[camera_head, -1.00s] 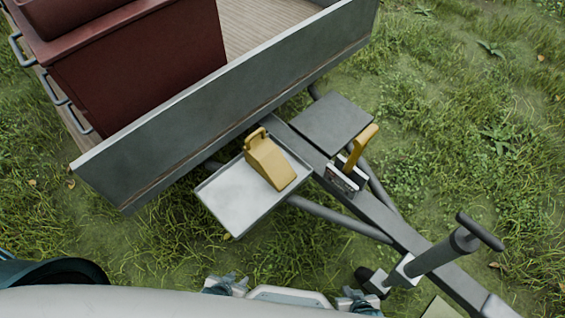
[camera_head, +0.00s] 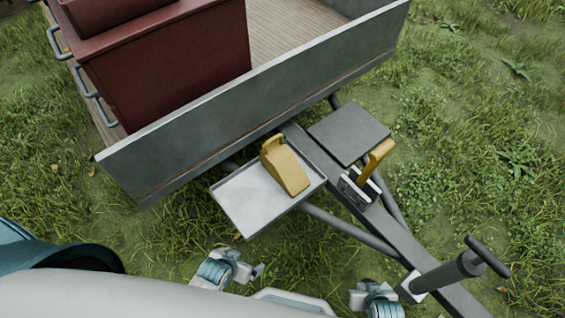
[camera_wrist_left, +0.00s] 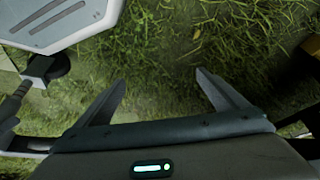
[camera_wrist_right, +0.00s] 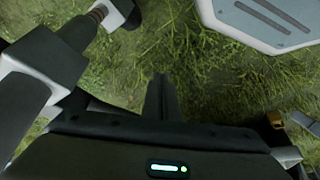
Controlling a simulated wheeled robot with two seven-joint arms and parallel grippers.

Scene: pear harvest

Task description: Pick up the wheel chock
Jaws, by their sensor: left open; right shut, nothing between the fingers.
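The yellow wheel chock (camera_head: 286,168), a wedge with a small loop handle at its upper end, lies on the light grey metal tray (camera_head: 240,203) beside the trailer drawbar. Both arms show at the bottom of the head view, short of the tray and apart from the chock. My left gripper (camera_wrist_left: 161,78) is open in the left wrist view, with only grass between its fingers. My right gripper (camera_wrist_right: 161,78) is shut and empty in the right wrist view, over grass. I cannot identify the chock in either wrist view.
The trailer's grey side board (camera_head: 255,105) rises just behind the tray. A yellow-handled lever (camera_head: 376,160) stands on the drawbar (camera_head: 400,232) right of the tray, near a dark flat plate (camera_head: 349,131). A jack (camera_head: 455,265) stands at lower right. Grass is open left of the tray.

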